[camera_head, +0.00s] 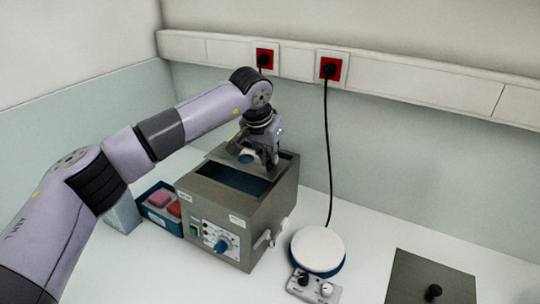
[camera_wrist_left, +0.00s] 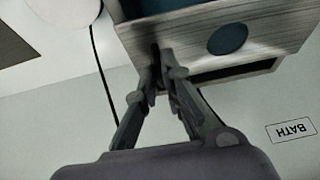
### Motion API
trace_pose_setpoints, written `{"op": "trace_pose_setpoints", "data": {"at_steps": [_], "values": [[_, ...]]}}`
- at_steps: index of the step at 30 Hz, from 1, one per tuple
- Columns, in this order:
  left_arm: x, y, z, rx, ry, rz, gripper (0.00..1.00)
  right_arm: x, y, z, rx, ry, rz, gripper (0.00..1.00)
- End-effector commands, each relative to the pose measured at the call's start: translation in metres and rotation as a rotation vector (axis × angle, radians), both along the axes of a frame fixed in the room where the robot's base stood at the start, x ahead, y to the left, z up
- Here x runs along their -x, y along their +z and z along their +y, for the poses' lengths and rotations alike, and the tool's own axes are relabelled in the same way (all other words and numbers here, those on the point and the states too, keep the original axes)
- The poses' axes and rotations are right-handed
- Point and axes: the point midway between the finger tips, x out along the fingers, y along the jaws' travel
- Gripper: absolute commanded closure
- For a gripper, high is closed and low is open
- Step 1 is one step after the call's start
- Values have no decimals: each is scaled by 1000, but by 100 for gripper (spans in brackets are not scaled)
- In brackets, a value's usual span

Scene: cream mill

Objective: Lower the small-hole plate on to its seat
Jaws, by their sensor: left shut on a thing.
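The small-hole plate (camera_head: 220,153) is a grey metal plate at the back of the grey water bath's (camera_head: 257,215) open top. In the left wrist view the plate (camera_wrist_left: 275,40) has one round hole with blue showing through it. My left gripper (camera_head: 264,159) points down over the back of the bath and is shut on the plate's edge. The fingers also show in the left wrist view (camera_wrist_left: 163,72). A dark gap shows beside the plate there. I cannot tell whether the plate touches its seat. My right gripper is not in view.
A blue tray (camera_head: 150,212) with pink and red pieces stands left of the bath. A round white-topped device (camera_head: 318,248) and a small control box (camera_head: 314,287) stand to the right. A grey lid with a black knob (camera_head: 405,275) lies at the lower right.

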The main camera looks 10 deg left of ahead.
Motion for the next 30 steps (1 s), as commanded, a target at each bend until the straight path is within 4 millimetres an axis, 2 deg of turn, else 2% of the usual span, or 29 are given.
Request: {"op": "trace_pose_setpoints", "data": {"at_steps": [30], "values": [[-1,-5,0,1,1,-2,100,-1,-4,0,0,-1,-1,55]]}}
